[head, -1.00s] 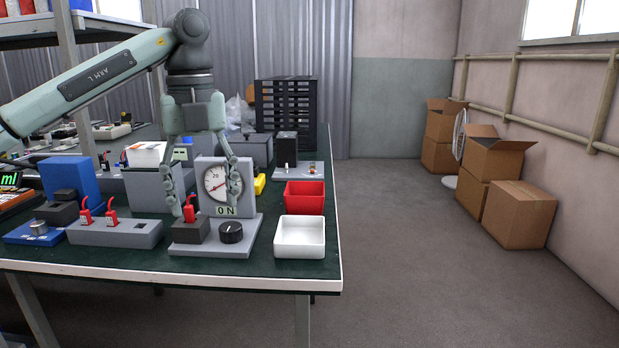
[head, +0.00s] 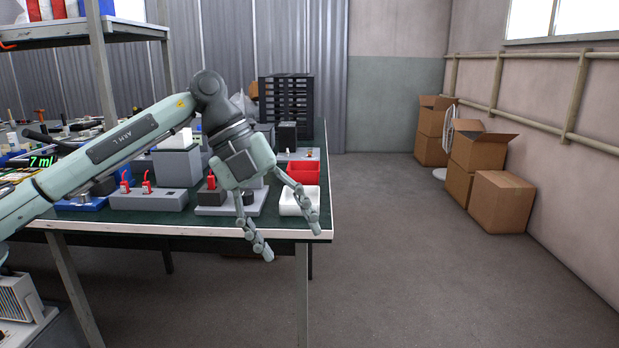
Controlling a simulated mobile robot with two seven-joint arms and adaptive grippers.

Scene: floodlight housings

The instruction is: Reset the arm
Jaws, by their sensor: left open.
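My left arm comes in from the left across the workbench. My left gripper (head: 292,243) is open and empty, its fingers spread and pointing down and to the right. It hangs in front of the bench's near right edge in the picture. Behind it stands the grey dial unit (head: 208,211), whose gauge face is hidden by my gripper. The white bin (head: 289,206) is partly covered by one finger, and the red bin (head: 304,172) shows behind it. My right gripper is not in view.
The green workbench (head: 160,220) is crowded with devices, including a grey block with red switches (head: 150,201) and a black rack (head: 287,102). Cardboard boxes (head: 502,202) and a fan (head: 447,135) stand by the right wall. The floor (head: 400,270) between is clear.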

